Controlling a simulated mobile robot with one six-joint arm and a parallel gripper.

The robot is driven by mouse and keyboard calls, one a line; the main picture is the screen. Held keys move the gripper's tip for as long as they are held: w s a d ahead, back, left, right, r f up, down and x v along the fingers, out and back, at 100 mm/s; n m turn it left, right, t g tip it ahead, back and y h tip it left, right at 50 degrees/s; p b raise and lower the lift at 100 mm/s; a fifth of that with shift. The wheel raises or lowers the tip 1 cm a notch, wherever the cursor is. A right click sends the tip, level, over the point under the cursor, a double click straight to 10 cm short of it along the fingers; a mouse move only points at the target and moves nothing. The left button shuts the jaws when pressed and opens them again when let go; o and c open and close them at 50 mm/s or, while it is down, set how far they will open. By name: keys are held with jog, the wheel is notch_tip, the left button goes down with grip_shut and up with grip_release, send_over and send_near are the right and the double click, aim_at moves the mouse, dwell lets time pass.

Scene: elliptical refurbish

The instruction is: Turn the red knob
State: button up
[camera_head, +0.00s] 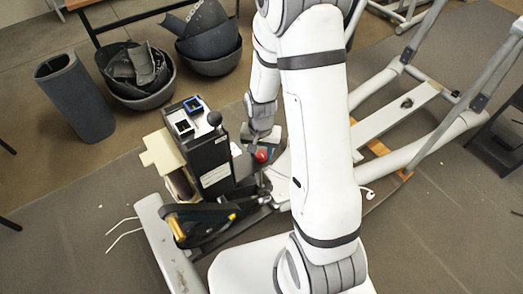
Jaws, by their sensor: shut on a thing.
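The red knob (262,156) shows as a small round ball just left of my white arm, low beside the black upright box (209,160). My gripper (260,146) reaches down at the knob from above. Its fingers are small and partly hidden here, but they appear closed around the knob. The lower side of the knob and the contact of the far finger are hard to make out. A second, dark ball-shaped knob (214,118) sits on top of the black box.
The black box stands on a grey frame with a black flywheel part (205,225) close in front. Grey tubes (440,145) of the machine run to the right. Dark bins (138,78) and a dark cylinder (75,95) stand at the back left. Grey floor lies open at lower right.

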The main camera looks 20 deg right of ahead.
aim_at(261, 154)
dwell(0.3)
jog(key=o, duration=1)
jog(key=shift+r, duration=0.1)
notch_tip(261, 154, up, 8)
jog(key=shift+f+p, duration=0.15)
jog(key=shift+p, duration=0.35)
